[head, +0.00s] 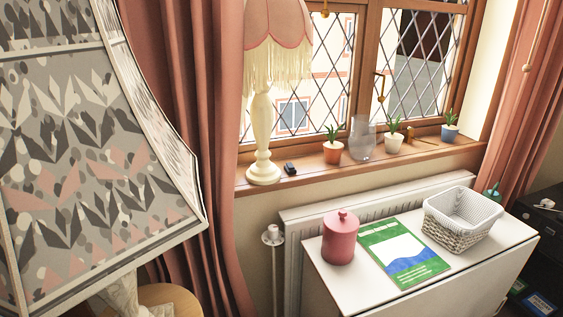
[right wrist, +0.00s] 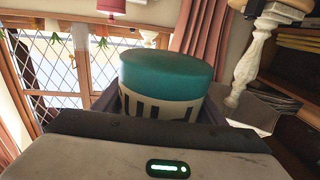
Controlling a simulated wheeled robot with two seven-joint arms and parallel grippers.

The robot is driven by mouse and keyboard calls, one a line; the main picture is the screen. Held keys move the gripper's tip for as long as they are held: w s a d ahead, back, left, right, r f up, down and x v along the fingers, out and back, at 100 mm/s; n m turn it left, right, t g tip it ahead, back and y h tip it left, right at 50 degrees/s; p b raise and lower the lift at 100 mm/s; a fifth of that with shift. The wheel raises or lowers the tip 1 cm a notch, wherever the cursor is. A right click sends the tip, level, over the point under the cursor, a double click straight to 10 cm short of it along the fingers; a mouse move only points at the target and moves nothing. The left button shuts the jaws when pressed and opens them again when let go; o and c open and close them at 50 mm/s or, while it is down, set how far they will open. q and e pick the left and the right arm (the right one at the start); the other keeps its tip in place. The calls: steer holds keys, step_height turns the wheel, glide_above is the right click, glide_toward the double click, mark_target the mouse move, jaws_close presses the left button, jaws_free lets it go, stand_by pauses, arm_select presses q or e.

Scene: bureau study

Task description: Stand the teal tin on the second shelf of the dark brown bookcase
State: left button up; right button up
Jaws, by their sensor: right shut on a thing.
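The teal tin (right wrist: 166,70) has a plain teal end and a pale side with dark upright marks. It shows large in the right wrist view, between the dark fingers of my right gripper (right wrist: 165,108), which is shut on it. The far side of the tin is hidden. Neither gripper shows in the head view. A brown shelf unit (right wrist: 290,68) with papers or books on its shelves stands at the right of the right wrist view, apart from the tin. I cannot tell whether it is the dark brown bookcase.
In the head view, a large patterned lampshade (head: 85,150) fills the left. A white table (head: 400,296) bears a red lidded canister (head: 340,240), a green-and-white book (head: 403,252) and a white basket (head: 462,222). A fringed lamp (head: 263,130) and small potted plants stand on the windowsill (head: 310,168).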

steer(key=shift+s+a+r+y, duration=0.2)
steer(key=shift+s+a, duration=0.25)
steer(key=shift+s, duration=0.15)
steer(key=shift+s+a+r+y, duration=0.1)
steer(key=shift+s+a+r, duration=0.1)
steer(key=shift+s+a, duration=0.3)
steer(key=shift+d+r, duration=0.1)
steer(key=shift+w+d+r+h, duration=0.1)
steer(key=shift+w+r+h, duration=0.05)
steer(key=shift+h, duration=0.45)
